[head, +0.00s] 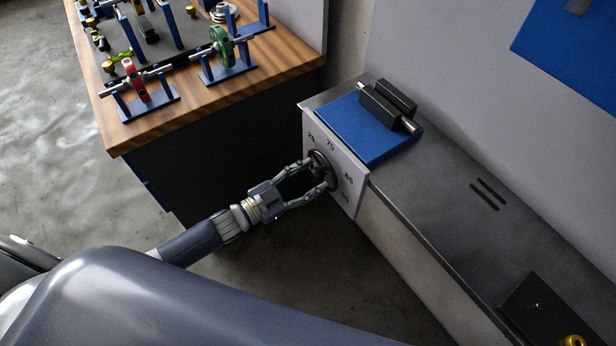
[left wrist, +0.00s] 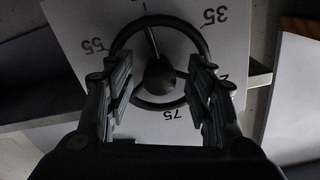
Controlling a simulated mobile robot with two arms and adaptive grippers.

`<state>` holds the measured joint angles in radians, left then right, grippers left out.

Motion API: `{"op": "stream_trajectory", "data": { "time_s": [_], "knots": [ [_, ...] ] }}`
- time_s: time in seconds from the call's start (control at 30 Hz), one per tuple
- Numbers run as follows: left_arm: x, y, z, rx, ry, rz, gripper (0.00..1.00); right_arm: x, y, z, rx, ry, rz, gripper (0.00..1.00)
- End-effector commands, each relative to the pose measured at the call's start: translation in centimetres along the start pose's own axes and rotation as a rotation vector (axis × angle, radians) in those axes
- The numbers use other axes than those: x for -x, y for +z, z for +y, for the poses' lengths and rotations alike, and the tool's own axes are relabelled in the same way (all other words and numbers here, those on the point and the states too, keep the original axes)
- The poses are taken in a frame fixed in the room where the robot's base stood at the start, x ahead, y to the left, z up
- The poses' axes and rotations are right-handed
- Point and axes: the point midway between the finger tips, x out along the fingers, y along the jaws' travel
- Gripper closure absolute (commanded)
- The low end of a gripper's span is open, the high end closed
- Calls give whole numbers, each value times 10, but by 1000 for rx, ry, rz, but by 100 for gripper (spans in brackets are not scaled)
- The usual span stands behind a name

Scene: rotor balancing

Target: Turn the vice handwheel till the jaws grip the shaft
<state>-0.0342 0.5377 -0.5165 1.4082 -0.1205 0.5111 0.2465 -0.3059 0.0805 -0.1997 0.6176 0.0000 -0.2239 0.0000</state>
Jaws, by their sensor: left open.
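The dark vice handwheel (head: 317,160) sits on a white dial plate (head: 352,196) on the bench's front side. In the left wrist view the handwheel (left wrist: 158,78) shows its ring, hub and a spoke pointing up. My left gripper (head: 319,174) is open, its two fingers on either side of the wheel. In the left wrist view the gripper (left wrist: 160,88) has its fingers overlapping the ring's sides; contact cannot be told. The black vice jaws (head: 393,96) stand on a blue base (head: 365,135).
A wooden table (head: 215,95) at the upper left holds a red rotor (head: 135,82) and a green rotor (head: 222,46) on blue stands. The grey bench (head: 440,200) has bare room right of the vice. A dark plate (head: 540,305) lies at its near end.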

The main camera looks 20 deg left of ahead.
Motion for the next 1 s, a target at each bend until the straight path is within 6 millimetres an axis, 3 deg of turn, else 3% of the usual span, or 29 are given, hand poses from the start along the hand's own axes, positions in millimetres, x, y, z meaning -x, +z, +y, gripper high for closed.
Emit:
{"op": "stream_trajectory", "data": {
  "time_s": [0.17,0.37,0.4,0.97,1.0],
  "knots": [
    [0,0,0,0,0,0,50,0,4,-1,0,-1,-6,50],
    [0,0,0,1,0,0,94,0,-4,0,0,0,7,50],
    [0,0,0,1,0,0,95,0,-6,0,0,0,11,50],
    [0,0,0,-97,0,-1,95,-2,-10,0,0,0,16,50],
    [0,0,0,-97,0,-1,62,-2,-9,0,0,0,15,50]
  ]
}}
